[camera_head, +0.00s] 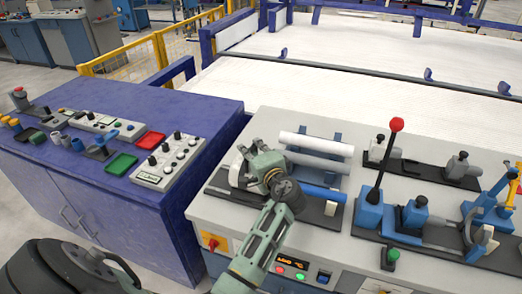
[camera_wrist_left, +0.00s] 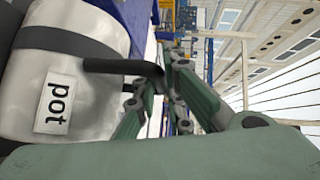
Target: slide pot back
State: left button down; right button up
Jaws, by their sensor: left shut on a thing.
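The pot (camera_wrist_left: 60,85) is white with a dark band and a "pot" label, close up at the left of the left wrist view. A black handle (camera_wrist_left: 115,66) sticks out from it towards my fingers. My left gripper (camera_wrist_left: 170,85) is shut on this handle. In the head view my left gripper (camera_head: 254,150) is at the left end of the bench fixture, beside a white part (camera_head: 237,168) that looks like the pot, mostly hidden behind the gripper. My right gripper is not in view.
White pipes (camera_head: 315,143) and a blue cylinder (camera_head: 323,193) lie on the fixture right of my gripper. A red-knobbed lever (camera_head: 396,126) stands farther right. A blue cabinet (camera_head: 120,180) with trays and button panels is at left.

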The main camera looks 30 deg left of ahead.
pick_arm(q)
jog(key=s+a, duration=0.2)
jog(key=a, duration=0.5)
jog(key=shift+a+p, duration=0.3)
jog(key=shift+a, duration=0.1)
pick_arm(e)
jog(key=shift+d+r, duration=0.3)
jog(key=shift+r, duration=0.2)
pick_arm(q)
jog(key=c, duration=1.8)
grip_release()
jog(key=shift+a, duration=0.25)
jog(key=shift+d, duration=0.1)
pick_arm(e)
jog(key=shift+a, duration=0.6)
pick_arm(q)
jog(key=shift+d, duration=0.1)
